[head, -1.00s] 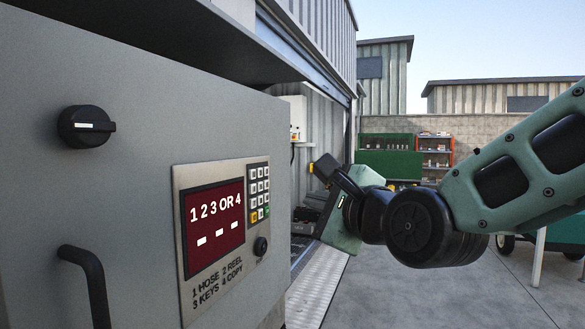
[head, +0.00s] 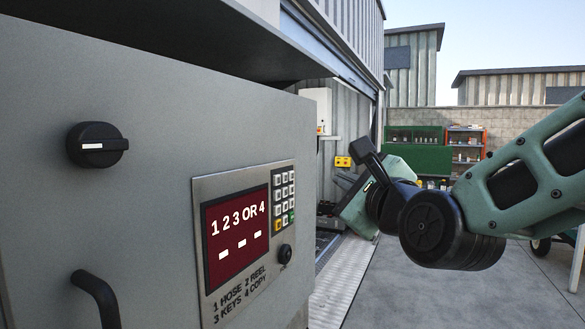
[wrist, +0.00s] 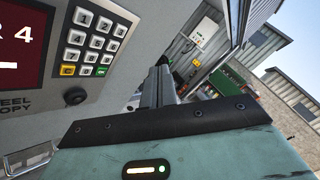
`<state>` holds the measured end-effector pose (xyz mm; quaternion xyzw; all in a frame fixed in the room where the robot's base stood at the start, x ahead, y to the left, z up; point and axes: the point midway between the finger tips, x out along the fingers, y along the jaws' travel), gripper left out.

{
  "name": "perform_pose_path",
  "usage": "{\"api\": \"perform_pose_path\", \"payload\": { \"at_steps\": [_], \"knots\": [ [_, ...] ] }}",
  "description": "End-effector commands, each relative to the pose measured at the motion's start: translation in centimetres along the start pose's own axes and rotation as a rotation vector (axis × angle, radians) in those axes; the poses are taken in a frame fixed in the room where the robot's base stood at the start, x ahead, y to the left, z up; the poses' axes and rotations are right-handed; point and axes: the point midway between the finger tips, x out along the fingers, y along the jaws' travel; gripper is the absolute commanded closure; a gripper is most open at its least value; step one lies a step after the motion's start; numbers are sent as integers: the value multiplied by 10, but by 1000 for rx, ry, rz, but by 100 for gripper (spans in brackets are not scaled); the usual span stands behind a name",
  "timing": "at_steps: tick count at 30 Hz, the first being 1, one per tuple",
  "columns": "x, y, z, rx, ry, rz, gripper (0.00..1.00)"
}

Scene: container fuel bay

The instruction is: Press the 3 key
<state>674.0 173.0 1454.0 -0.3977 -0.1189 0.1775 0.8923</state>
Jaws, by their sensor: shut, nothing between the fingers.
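The keypad (head: 284,200) is on the grey cabinet's front panel, right of a dark red screen (head: 237,236) reading "1 2 3 OR 4" above three dashes. The 3 key (wrist: 121,31) is the pale key at the top right of the keypad in the wrist view; it is small in the head view (head: 291,176). My gripper (wrist: 159,72) is shut and empty. Its fingers are right of the keypad and apart from it in the wrist view. In the head view my gripper (head: 343,180) is right of the panel, its fingertips hard to make out.
A round black knob (head: 286,252) sits below the keypad. A rotary switch (head: 97,145) and a black handle (head: 97,297) stick out from the cabinet (head: 160,110). A yellow box (head: 343,161) shows behind my gripper. Paved ground (head: 420,290) is open at right.

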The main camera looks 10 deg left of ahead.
Motion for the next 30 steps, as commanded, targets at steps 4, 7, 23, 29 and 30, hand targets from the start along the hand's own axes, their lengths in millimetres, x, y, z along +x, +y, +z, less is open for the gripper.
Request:
{"api": "perform_pose_path", "payload": {
  "at_steps": [4,7,23,29,30],
  "knots": [
    [16,8,16,0,1,5,100],
    [25,15,22,-1,0,5,100],
    [44,32,32,0,0,0,100],
    [43,31,32,-1,0,0,100],
    [43,31,32,-1,0,0,100]
  ]
}}
